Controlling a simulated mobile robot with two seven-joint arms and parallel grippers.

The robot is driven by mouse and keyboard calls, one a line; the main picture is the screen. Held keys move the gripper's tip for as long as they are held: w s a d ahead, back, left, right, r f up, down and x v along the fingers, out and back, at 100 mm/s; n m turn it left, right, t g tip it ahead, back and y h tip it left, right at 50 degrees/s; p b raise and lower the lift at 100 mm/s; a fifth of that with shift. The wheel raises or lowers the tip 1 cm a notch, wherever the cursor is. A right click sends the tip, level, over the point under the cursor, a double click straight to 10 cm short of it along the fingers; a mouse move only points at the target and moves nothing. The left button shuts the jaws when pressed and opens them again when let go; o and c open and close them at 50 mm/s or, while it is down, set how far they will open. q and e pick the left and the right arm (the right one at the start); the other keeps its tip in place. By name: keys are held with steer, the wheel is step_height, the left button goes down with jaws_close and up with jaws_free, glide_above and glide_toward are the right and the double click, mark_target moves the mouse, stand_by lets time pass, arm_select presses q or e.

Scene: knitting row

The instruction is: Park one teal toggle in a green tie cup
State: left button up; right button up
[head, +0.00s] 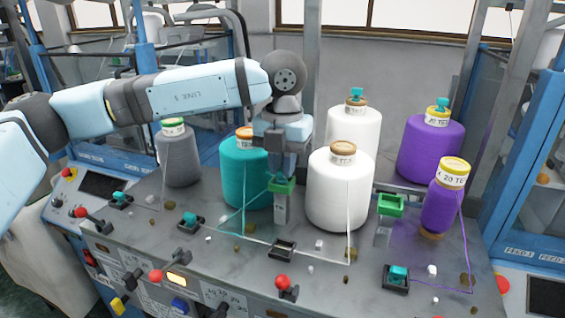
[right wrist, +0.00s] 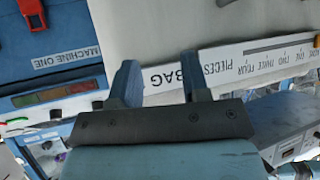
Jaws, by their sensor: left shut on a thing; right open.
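A second green tie cup (head: 391,205) stands to the right and looks empty. Other teal toggles sit in black holders at left (head: 120,197), centre left (head: 190,219) and front right (head: 397,273). A middle black holder (head: 284,248) shows no toggle. My right gripper (right wrist: 161,80) is open and empty.
Teal (head: 236,180), white (head: 337,190), purple (head: 428,150) and grey (head: 177,158) yarn cones crowd the panel around the cups. Threads cross its top. Red-knobbed levers (head: 282,282) line the front. A lettered white strip (right wrist: 235,65) lies beyond the right gripper.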

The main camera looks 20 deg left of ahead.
arm_select(q)
steer(key=shift+f, duration=0.25)
steer(key=o, duration=0.8)
step_height(320, 180, up, 14)
steer(key=b, duration=0.2)
steer(key=shift+f, duration=0.1)
